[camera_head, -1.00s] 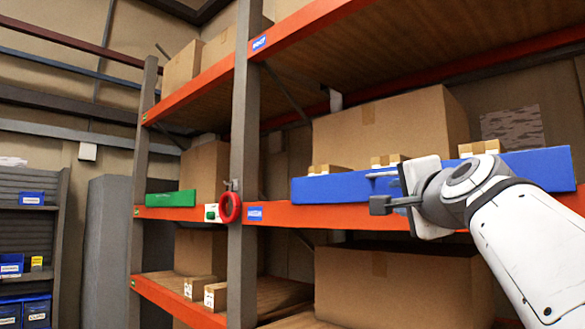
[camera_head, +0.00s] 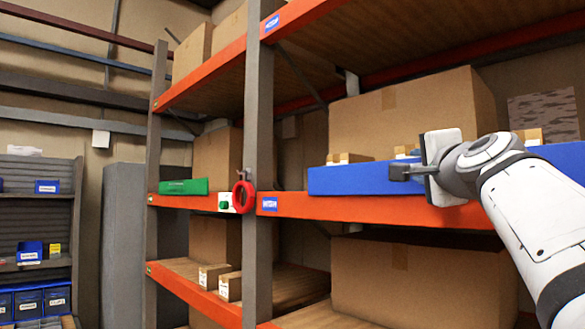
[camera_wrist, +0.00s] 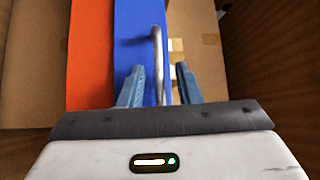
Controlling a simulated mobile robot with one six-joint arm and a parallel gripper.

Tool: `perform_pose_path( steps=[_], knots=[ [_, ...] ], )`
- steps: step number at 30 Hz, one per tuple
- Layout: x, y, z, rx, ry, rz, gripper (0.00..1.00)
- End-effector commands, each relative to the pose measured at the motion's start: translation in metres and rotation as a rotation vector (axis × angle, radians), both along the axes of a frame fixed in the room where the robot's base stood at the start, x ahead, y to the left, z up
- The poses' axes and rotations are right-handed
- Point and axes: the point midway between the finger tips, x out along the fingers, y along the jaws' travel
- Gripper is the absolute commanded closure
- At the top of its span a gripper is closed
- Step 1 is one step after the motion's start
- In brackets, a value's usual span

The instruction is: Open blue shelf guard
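The blue shelf guard (camera_head: 345,180) is a long blue panel standing along the orange shelf beam, in front of small boxes. It also fills the upper middle of the wrist view (camera_wrist: 136,20). A grey metal handle (camera_wrist: 158,60) sticks out from the guard. My gripper (camera_head: 400,172) is in front of the guard's face in the head view, covering part of it. In the wrist view my gripper (camera_wrist: 160,86) is open, with a fingertip on each side of the handle. I cannot tell whether either finger touches it.
The orange shelf beam (camera_head: 350,207) runs just below the guard. A grey upright post (camera_head: 257,150) carries a red ring (camera_head: 243,197). A green panel (camera_head: 184,187) stands in the left bay. A large cardboard box (camera_head: 410,120) is behind the guard.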

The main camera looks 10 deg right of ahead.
Motion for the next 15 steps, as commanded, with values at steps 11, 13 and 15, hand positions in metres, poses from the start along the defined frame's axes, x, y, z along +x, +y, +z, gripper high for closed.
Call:
perform_pose_path(
  steps=[11,13,15],
  knots=[
    [0.0023,0.0072,-0.0006,0.001,0.001,0.015,0.98],
    [0.0023,0.0075,-0.0006,0.001,0.001,0.015,1.00],
    [0.0025,0.0078,-0.0006,0.001,0.001,0.016,1.00]
  ],
)
